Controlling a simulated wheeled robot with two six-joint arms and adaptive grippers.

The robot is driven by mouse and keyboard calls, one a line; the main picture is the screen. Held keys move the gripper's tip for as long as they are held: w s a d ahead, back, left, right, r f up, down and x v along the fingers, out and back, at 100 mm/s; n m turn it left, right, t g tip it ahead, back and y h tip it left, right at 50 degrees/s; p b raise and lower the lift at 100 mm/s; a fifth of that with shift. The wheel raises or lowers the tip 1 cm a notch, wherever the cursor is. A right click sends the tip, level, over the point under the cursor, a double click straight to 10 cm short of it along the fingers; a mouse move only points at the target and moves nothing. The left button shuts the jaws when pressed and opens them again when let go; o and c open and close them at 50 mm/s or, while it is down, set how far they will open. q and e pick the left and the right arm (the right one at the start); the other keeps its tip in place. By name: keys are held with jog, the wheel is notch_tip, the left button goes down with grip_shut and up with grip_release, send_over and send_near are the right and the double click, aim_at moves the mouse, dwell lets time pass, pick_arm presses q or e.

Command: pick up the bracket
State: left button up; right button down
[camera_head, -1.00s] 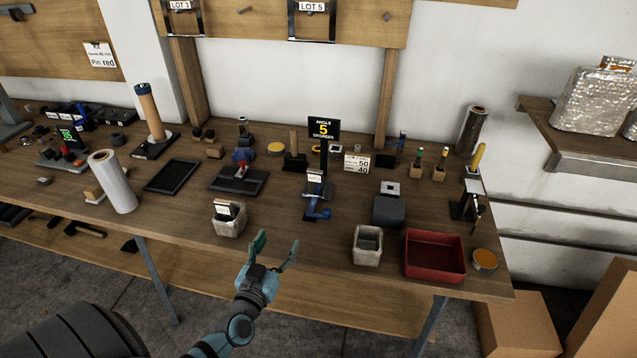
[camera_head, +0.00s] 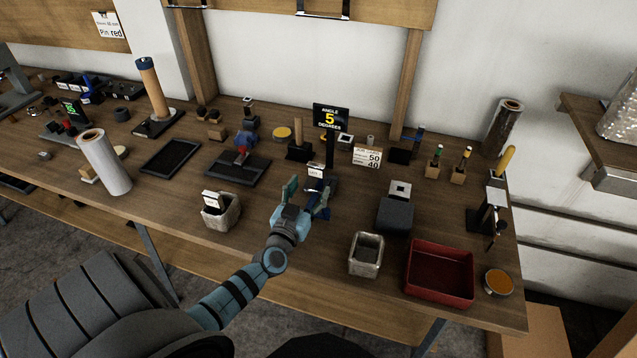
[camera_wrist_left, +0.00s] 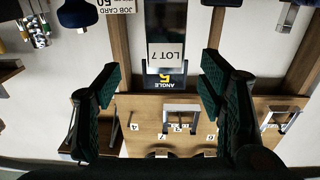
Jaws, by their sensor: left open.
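A small blue part that I take for the bracket (camera_head: 329,186) is at the foot of the black angle sign (camera_head: 331,119), partly hidden by my left gripper (camera_head: 308,194). A white label (camera_head: 316,171) stands just behind it. My left gripper is open and empty, with its fingers pointing toward the label and sign. In the left wrist view, which looks upside down, the two dark green fingers (camera_wrist_left: 160,82) are apart. Between and beyond them is a grey piece labelled LOT 7 (camera_wrist_left: 165,25). I cannot tell whether a finger touches the bracket. My right gripper is out of view.
A concrete-like cup (camera_head: 221,222) holding a card is left of my gripper. An empty grey cup (camera_head: 366,267), a dark block (camera_head: 395,213) and a red tray (camera_head: 411,270) are to the right. A black tray (camera_head: 171,156) lies further left. The front strip of bench is mostly clear.

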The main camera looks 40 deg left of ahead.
aim_at(315, 173)
pick_arm(q)
jog(key=b+x, duration=0.1)
jog(key=x, duration=0.1)
jog(key=b+x, duration=0.1)
jog(key=x, duration=0.2)
jog(key=b+x, duration=0.1)
jog(key=x, duration=0.2)
jog(key=shift+s+a+f, duration=0.15)
jog(key=shift+s+a, duration=0.05)
jog(key=shift+a, duration=0.15)
jog(key=shift+w, duration=0.15)
grip_shut()
